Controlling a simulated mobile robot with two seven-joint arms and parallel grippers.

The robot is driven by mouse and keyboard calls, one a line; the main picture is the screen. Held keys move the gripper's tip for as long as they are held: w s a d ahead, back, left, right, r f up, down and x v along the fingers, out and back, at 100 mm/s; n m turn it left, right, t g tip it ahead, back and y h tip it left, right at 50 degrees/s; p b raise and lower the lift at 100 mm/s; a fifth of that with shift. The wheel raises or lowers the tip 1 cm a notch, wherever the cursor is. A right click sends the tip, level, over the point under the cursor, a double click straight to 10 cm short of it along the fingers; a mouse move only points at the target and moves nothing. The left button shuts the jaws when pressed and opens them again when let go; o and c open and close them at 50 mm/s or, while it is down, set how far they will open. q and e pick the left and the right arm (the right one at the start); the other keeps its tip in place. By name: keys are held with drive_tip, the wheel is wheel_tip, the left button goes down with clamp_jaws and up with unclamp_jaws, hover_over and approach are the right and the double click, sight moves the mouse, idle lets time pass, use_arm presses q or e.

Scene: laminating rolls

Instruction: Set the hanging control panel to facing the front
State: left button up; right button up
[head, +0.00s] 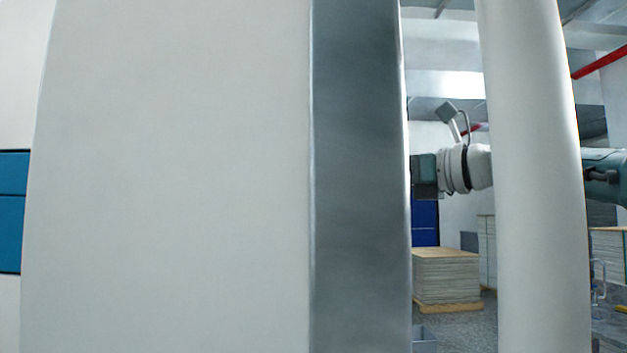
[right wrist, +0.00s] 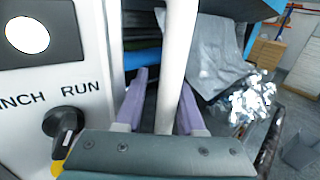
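The control panel (right wrist: 75,100) stands close at the left of the right wrist view. Its light face carries the words INCH and RUN, a black knob, a white round light and a yellow part. A white bar (right wrist: 178,50) runs upright beside it. My right gripper (right wrist: 164,80) has its purple fingers apart, one on each side of the bar, with a gap at the left finger. In the head view my right arm comes in from the right, and its fingers are hidden behind a grey edge. My left gripper is not in view.
A large white slab (head: 175,180) with a grey side (head: 360,180) fills much of the head view; I cannot tell whether it is the panel. A thick white post (head: 540,180) stands before my right arm. A stack of sheets (head: 447,275) lies on the floor behind.

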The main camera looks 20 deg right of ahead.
drive_tip(key=b+v, duration=0.4)
drive_tip(key=v, duration=0.5)
drive_tip(key=shift+b, duration=0.35)
drive_tip(key=shift+d, duration=0.1)
